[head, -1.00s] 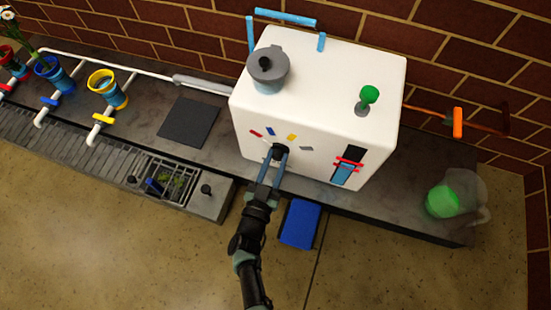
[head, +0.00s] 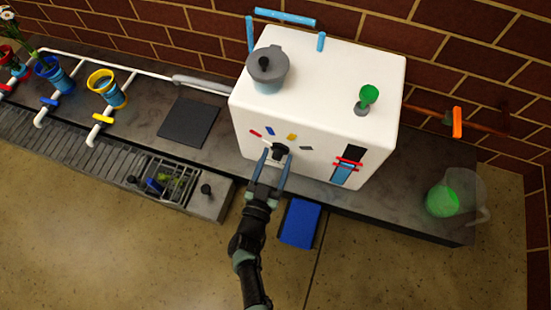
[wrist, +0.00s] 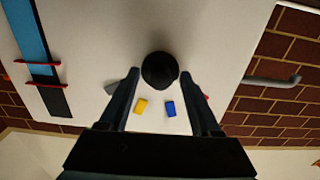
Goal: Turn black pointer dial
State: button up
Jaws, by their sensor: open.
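The black pointer dial (head: 279,151) is on the front face of the white box (head: 320,85), below an arc of red, blue, yellow and grey marks. My gripper (head: 273,156) is open at the dial, with its fingertips on either side of it. In the wrist view the dial (wrist: 160,70) shows as a dark round knob just ahead of and between the spread fingers of my gripper (wrist: 157,78). I cannot tell whether a finger touches it. Yellow (wrist: 141,107) and blue (wrist: 170,109) marks show between the fingers. Which mark the pointer faces is unclear.
A gauge with red bands (head: 347,166) is right of the dial. A grey pot (head: 268,70) and green knob (head: 369,95) are on top of the box. A blue block (head: 300,223) sits below the counter edge. A clear jug with green contents (head: 443,201) stands at right.

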jog(key=p+v, duration=0.3)
jog(key=v, duration=1)
